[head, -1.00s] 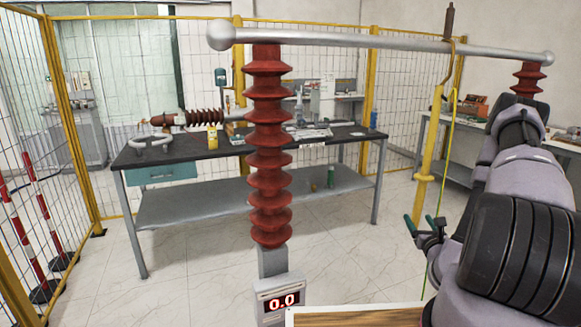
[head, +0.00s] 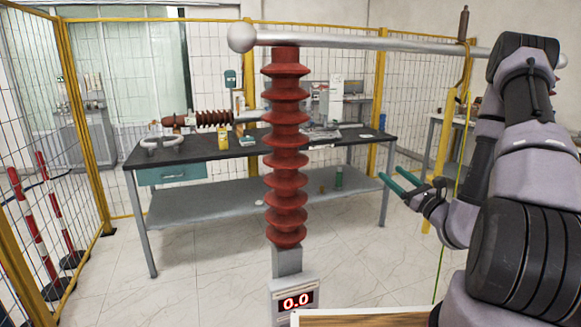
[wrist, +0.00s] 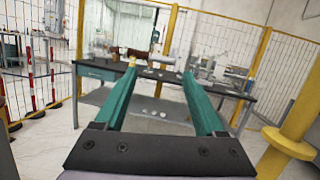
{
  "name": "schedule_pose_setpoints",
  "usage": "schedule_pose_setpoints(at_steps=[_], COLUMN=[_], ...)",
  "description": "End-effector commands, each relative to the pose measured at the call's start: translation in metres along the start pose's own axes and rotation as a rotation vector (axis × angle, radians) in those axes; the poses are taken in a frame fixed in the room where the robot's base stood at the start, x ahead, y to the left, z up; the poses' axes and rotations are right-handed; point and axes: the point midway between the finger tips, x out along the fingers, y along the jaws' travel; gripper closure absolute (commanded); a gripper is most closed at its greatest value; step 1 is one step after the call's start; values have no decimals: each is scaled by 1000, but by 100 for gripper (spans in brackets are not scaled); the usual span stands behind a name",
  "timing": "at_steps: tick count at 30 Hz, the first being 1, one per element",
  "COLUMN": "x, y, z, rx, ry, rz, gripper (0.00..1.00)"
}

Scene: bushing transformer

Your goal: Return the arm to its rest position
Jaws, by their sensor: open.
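My gripper (head: 393,184) is raised in free air at the right of the head view, in front of the workbench and right of the red insulator. Its two green fingers are apart, with nothing between them. In the wrist view my gripper (wrist: 158,82) also shows open and empty, its fingers pointing toward the workbench. My arm is folded on the right side of the head view and hides part of the background there.
The red ribbed insulator (head: 286,150) stands upright, joined to a long metal bar (head: 370,44). A meter reading 0.0 (head: 296,301) sits at its foot. Behind is a workbench (head: 220,150). A yellow post (wrist: 288,140) stands close at right in the wrist view.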

Motion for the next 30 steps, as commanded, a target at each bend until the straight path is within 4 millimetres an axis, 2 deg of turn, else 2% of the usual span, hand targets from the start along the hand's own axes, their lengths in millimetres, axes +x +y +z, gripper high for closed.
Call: schedule_pose_setpoints(at_steps=[1,3,7,12,16,19,23,26,30], x=[11,22,25,2,-28,-53,-81,-97,-110], y=[16,43,100,165,198,211,213,204,181], z=[23,53,104,149,168,177,185,192,208], rx=[-22,-49,-124,-270,-428,-579,-808,-1011,-1321], ry=[-35,-75,-118,-107,-50,15,125,222,361], rz=[95,248,557,935,1188,1352,1512,1587,1611], gripper=[28,28,28,28,28,28,28,28,28])
